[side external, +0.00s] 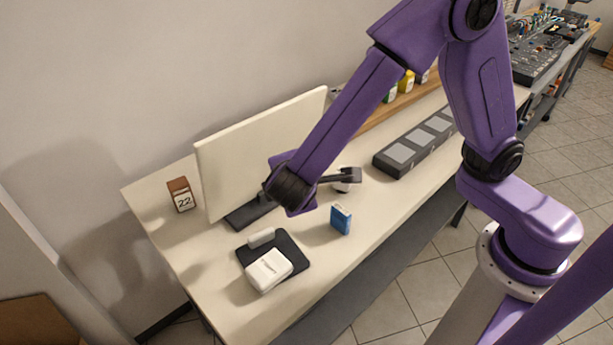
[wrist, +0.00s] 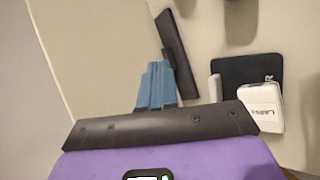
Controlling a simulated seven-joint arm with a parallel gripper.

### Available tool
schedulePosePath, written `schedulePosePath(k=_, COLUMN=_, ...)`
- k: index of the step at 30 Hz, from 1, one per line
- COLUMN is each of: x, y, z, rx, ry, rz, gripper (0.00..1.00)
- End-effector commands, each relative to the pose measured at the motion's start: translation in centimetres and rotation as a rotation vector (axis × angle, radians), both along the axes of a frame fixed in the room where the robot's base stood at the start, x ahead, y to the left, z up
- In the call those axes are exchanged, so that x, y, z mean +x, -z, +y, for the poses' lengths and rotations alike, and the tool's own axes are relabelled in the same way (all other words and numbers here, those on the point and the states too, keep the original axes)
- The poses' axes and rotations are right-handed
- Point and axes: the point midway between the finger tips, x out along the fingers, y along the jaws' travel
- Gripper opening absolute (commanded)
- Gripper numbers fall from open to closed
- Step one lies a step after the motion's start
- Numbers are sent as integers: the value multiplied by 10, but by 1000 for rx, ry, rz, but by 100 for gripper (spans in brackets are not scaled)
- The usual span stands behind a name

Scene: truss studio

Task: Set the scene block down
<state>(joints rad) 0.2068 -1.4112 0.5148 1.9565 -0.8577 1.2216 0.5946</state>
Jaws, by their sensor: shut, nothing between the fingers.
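The scene block (side external: 181,194), a small block with a brown upper part and a white face reading 22, stands on the table (side external: 215,290) left of the screen in the side view. I cannot make it out in the wrist view. My gripper (wrist: 157,68) shows in the wrist view with its blue-grey fingers together and nothing between them. In the side view the fingers are mostly hidden by my purple wrist, which is in front of the screen and to the right of the block, apart from it.
The large cream screen (side external: 255,145) stands close to the block's right. A black mat (side external: 286,243) with a white box (side external: 268,270) lies in front. A blue box (side external: 341,219) stands to the right. A dark panel with grey pads (side external: 401,152) lies farther right. The near left tabletop is clear.

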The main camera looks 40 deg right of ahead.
Motion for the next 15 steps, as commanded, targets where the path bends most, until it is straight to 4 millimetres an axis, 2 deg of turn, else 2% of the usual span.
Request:
schedulePosePath(k=6, x=-12, y=-4, z=-15, rx=26, ry=17, rz=54, gripper=0)
schedulePosePath(k=15, x=-14, y=-8, z=-17, rx=33, ry=18, rz=64, gripper=0)
